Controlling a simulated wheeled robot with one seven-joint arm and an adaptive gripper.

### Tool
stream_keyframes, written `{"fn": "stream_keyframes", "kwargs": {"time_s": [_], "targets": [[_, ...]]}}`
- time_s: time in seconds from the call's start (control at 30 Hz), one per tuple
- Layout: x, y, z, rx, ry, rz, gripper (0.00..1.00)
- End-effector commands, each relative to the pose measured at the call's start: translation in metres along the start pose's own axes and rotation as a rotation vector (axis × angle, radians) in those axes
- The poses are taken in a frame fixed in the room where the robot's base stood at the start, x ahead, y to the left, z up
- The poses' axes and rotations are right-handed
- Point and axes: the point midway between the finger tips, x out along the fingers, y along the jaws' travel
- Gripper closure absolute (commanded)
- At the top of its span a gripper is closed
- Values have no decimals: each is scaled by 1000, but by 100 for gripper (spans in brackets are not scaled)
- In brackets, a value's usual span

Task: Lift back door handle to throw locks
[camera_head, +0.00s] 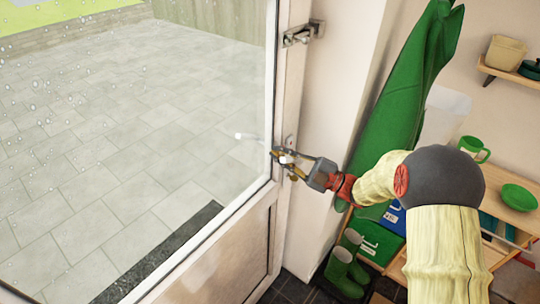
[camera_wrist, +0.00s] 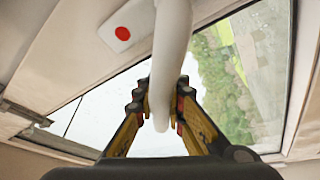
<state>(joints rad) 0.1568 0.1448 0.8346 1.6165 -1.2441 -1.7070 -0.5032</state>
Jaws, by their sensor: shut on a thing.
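The door (camera_head: 236,258) has a glass pane and a white frame, at the left of the head view. Its handle is a white lever (camera_wrist: 170,45) in the wrist view, running down from the top edge between my fingers. My gripper (camera_wrist: 160,105) is shut on this lever, with a dark-and-yellow finger on each side of it. In the head view my gripper (camera_head: 283,160) is at the door's edge, and its fingers hide most of the handle there. A white tip shows against the glass just left of them.
A metal catch (camera_head: 303,33) sits higher on the door edge. A white plate with a red dot (camera_wrist: 122,32) is beside the lever. A green hanging cloth (camera_head: 415,75), green boots (camera_head: 346,268) and a shelf with a green mug (camera_head: 474,148) are to the right.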

Motion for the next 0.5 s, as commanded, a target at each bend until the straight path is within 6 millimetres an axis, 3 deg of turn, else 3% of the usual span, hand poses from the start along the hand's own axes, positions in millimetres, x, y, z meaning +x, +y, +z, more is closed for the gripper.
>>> {"fn": "stream_keyframes", "kwargs": {"time_s": [0.13, 0.17, 0.5], "targets": [[1, 3, -1, -6, 2, 2, 100], [1, 3, -1, -6, 2, 2, 89], [0, 1, 0, -3, 1, 0, 69]]}}
